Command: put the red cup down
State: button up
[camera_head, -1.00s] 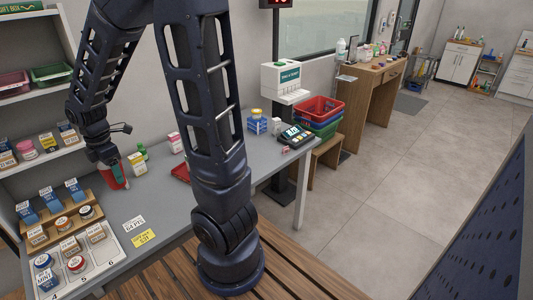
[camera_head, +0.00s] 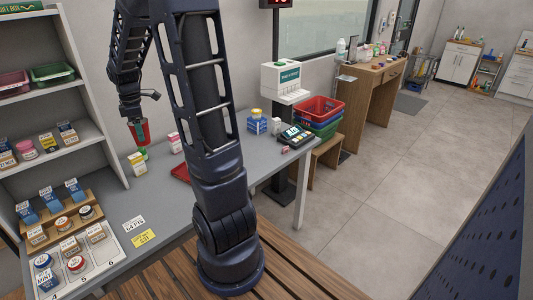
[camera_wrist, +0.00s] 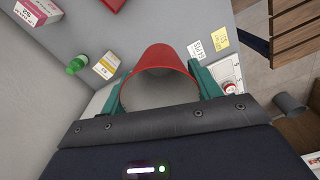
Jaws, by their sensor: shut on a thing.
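The red cup (camera_head: 138,133) is held up in my gripper (camera_head: 137,122), above the back of the grey counter (camera_head: 165,210). In the wrist view the red cup (camera_wrist: 166,58) sits between the two green fingers of my gripper (camera_wrist: 158,92), its open, hollow inside facing the camera. The fingers are shut on its sides. In the head view a gap between cup and counter is hard to judge, because a small green bottle (camera_head: 143,153) stands just below it in the picture.
A yellow-and-white box (camera_head: 138,164) and a pink-and-white box (camera_head: 175,143) stand near the cup. A red tray (camera_head: 180,172) lies partly behind my arm. A wooden stepped rack (camera_head: 85,226) with jars is at the left. The counter between rack and tray is mostly clear.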

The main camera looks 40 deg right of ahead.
jog(key=w+d+m, duration=0.2)
jog(key=d+m, duration=0.2)
jog(key=d, duration=1)
jog(key=w+d+m, duration=0.2)
jog(key=d+m, duration=0.1)
jog(key=d, duration=1.1)
jog(key=s+d+f+m, duration=0.1)
jog(key=s+d+m, duration=0.4)
jog(key=d, duration=0.9)
jog(key=s+d+m, duration=0.2)
jog(key=s+d, duration=0.6)
jog(key=d, duration=0.6)
jog(key=shift+w+a+f, duration=0.1)
jog(key=shift+f, duration=6.2)
jog(key=shift+w+a+f, duration=0.1)
jog(key=shift+f, duration=6.2)
jog(key=shift+f, duration=0.15)
